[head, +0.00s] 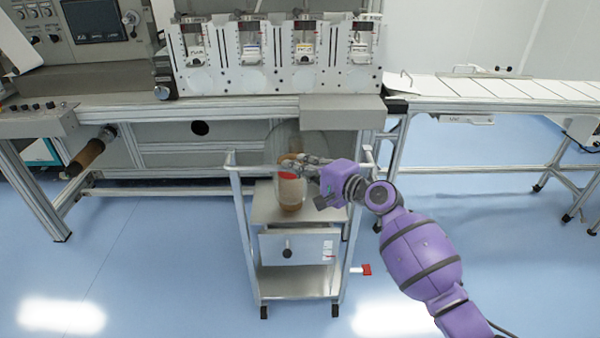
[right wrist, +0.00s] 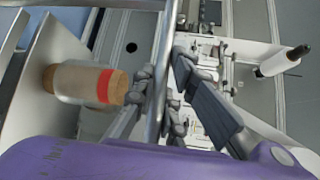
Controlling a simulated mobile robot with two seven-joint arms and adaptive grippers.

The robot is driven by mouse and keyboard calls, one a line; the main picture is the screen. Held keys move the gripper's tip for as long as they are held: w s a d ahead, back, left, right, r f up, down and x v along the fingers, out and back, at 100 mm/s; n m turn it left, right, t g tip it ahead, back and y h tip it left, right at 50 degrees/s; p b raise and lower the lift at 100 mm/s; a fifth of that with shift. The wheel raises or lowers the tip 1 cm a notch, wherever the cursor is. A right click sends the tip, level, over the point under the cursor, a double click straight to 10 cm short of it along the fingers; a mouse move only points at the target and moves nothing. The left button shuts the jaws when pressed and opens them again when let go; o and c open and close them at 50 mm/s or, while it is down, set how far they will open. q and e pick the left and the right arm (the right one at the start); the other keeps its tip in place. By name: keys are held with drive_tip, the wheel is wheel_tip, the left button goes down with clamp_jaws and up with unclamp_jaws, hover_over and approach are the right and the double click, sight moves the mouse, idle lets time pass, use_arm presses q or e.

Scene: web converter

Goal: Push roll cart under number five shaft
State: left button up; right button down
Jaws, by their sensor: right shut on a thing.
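The roll cart (head: 301,285) is a metal trolley standing on the floor in front of the machine, with its top end close to the machine's front. A roll with a brown core and a red band (head: 290,190) stands on its upper shelf; it also shows in the right wrist view (right wrist: 85,83). My right gripper (head: 315,168) is at the cart's top rail, and in the right wrist view its fingers (right wrist: 160,95) close around the metal rail (right wrist: 163,65). I cannot tell which shaft is number five. My left gripper is out of view.
The converter machine (head: 270,60) spans the back. A shaft with a brown core (head: 90,155) sticks out at left. A conveyor on a metal frame (head: 500,92) stands at right. The blue floor is clear left and right of the cart.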

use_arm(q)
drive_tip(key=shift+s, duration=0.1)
use_arm(e)
drive_tip(key=shift+w+d+r, duration=0.1)
drive_tip(key=shift+w+r, duration=0.05)
drive_tip(key=c, duration=1.9)
unclamp_jaws()
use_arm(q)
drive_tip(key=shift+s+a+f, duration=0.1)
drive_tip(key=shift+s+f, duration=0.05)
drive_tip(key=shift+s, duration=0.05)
use_arm(e)
drive_tip(key=shift+o, duration=0.7)
drive_tip(key=shift+w, duration=0.1)
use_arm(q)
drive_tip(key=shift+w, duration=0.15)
use_arm(e)
drive_tip(key=v, duration=1.2)
